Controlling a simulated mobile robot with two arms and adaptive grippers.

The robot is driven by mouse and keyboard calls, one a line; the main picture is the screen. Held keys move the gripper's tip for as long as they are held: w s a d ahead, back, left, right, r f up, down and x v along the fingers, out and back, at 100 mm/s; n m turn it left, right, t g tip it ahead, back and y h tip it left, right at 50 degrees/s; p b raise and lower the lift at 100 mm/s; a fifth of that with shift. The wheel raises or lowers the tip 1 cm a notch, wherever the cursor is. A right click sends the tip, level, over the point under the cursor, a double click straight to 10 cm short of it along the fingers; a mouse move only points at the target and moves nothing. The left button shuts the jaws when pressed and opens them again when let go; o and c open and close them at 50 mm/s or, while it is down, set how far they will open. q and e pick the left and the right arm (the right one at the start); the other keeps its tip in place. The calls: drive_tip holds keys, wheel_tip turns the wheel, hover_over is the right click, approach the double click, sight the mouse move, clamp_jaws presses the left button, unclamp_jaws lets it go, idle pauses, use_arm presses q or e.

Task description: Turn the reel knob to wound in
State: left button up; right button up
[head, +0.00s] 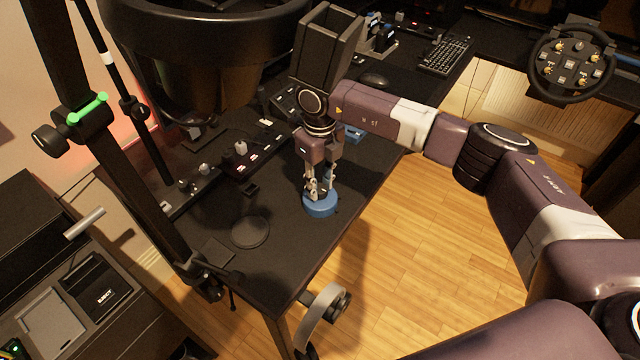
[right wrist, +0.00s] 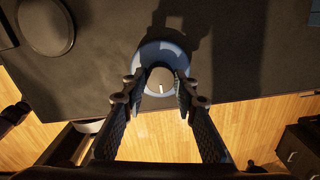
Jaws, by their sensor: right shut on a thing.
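The reel (head: 320,206) is a round blue piece on the dark desk, near its front edge. In the right wrist view the blue reel (right wrist: 150,52) shows from above, with a grey round knob (right wrist: 160,82) at its middle that bears a white mark. My right gripper (head: 318,190) points down over the reel. In the right wrist view its two fingers (right wrist: 160,92) stand on either side of the knob and are shut on it. The fingers partly hide the knob in the head view. My left gripper is not in view.
A flat dark disc (head: 250,232) lies on the desk left of the reel. Button boxes (head: 254,150) stand farther back. A black stand post (head: 130,170) rises at the left. A steering wheel (head: 571,64) is at the back right. Wooden floor is open to the right.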

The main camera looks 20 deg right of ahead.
sight(320, 189)
idle(0.4)
drive_tip(key=o, duration=1.2)
drive_tip(key=shift+c, duration=0.2)
wheel_tip(320, 189, up, 12)
